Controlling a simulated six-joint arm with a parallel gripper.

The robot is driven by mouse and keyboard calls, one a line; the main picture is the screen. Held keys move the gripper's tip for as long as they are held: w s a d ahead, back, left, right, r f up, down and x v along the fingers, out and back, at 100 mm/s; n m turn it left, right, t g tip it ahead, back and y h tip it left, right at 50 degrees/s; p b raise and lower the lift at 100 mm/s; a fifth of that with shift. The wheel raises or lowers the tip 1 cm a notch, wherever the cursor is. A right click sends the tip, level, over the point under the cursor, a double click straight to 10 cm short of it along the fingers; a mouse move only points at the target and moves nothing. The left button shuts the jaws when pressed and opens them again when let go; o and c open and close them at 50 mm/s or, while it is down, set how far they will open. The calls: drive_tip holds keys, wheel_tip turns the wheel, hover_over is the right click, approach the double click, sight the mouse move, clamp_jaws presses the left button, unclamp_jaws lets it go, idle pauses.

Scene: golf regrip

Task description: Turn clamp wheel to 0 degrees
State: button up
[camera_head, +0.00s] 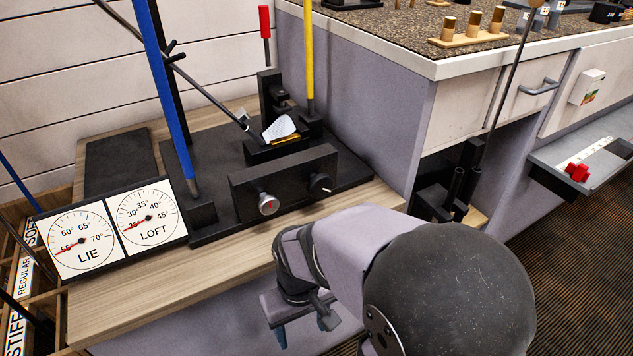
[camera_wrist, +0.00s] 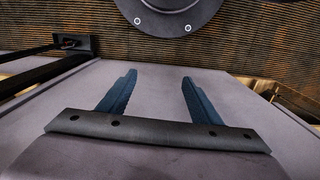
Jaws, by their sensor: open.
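A black clamp block (camera_head: 290,182) stands on the black base plate of the bench fixture in the head view. Its front face carries a silver round knob (camera_head: 268,204) at left and a small dark wheel (camera_head: 319,183) with a white mark at right. I cannot tell which one is the clamp wheel, nor read its angle. A club head (camera_head: 279,128) sits behind the block, its dark shaft running up to the left. My gripper (camera_head: 305,328) is in front of and below the bench edge, apart from the block. Its blue fingers are apart and empty in the wrist view (camera_wrist: 158,80).
Two dials, LIE (camera_head: 83,241) and LOFT (camera_head: 148,217), stand at left on the wooden bench (camera_head: 120,300). A blue post (camera_head: 165,100), a yellow post (camera_head: 309,55) and a red-handled tool (camera_head: 265,22) rise around the fixture. A grey cabinet (camera_head: 350,90) bounds the right side.

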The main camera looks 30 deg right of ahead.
wheel_tip(320, 180, up, 16)
drive_tip(key=s+d+m+g+p, duration=0.2)
drive_tip(key=d+p, duration=0.1)
drive_tip(key=p, duration=1.4)
wheel_tip(320, 180, up, 16)
drive_tip(key=n+t+p, duration=0.1)
drive_tip(key=t+p, duration=0.1)
drive_tip(key=p, duration=1.6)
hover_over(320, 175)
drive_tip(key=shift+w, duration=0.25)
drive_tip(key=shift+s+n, duration=0.2)
drive_tip(key=shift+n, duration=0.6)
drive_tip(key=shift+f, duration=3.65)
drive_tip(key=shift+c, duration=0.6)
